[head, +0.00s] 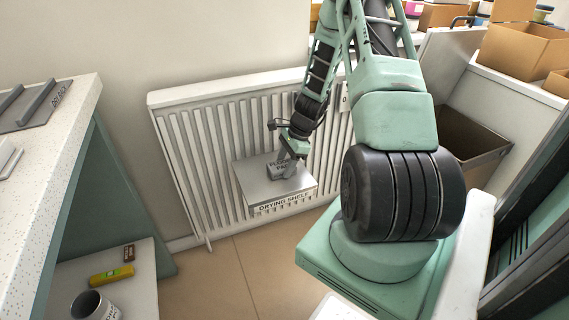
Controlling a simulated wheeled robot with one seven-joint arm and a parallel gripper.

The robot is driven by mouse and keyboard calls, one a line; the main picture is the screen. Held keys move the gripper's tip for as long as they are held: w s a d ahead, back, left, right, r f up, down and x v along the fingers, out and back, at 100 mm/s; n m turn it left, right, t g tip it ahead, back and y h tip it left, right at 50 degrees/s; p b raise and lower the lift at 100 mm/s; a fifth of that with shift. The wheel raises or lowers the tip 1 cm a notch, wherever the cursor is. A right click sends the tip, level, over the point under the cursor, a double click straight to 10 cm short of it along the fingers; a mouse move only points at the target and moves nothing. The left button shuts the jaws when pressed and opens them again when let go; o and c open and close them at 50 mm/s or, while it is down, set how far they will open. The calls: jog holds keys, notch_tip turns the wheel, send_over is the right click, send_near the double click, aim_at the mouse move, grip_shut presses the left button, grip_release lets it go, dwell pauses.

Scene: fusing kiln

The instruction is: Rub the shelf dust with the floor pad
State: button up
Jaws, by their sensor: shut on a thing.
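The floor pad (280,171) is a small grey block with dark lettering on its top. It is at the drying shelf (251,190), a light grey ledge with a labelled front on the radiator. My gripper (290,157) reaches down from above and is shut on the pad. The pad appears to be on or just above the shelf's top; I cannot tell whether it touches. I cannot make out the dust on the shelf; the pad and gripper hide part of the surface.
A white ribbed radiator (190,150) stands behind the shelf. A dark open bin (470,135) and cardboard boxes (520,50) are at right.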

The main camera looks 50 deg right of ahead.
jog(key=shift+s+d, duration=0.2)
jog(key=shift+d, duration=0.15)
jog(key=shift+s+d+r+p, duration=0.15)
jog(key=shift+r+p, duration=0.2)
jog(key=shift+p, duration=0.25)
notch_tip(320, 180, up, 2)
jog(key=shift+r+p, duration=0.1)
jog(key=shift+p, duration=0.3)
notch_tip(320, 180, up, 5)
jog(key=p, duration=0.5)
jog(key=shift+r, duration=0.15)
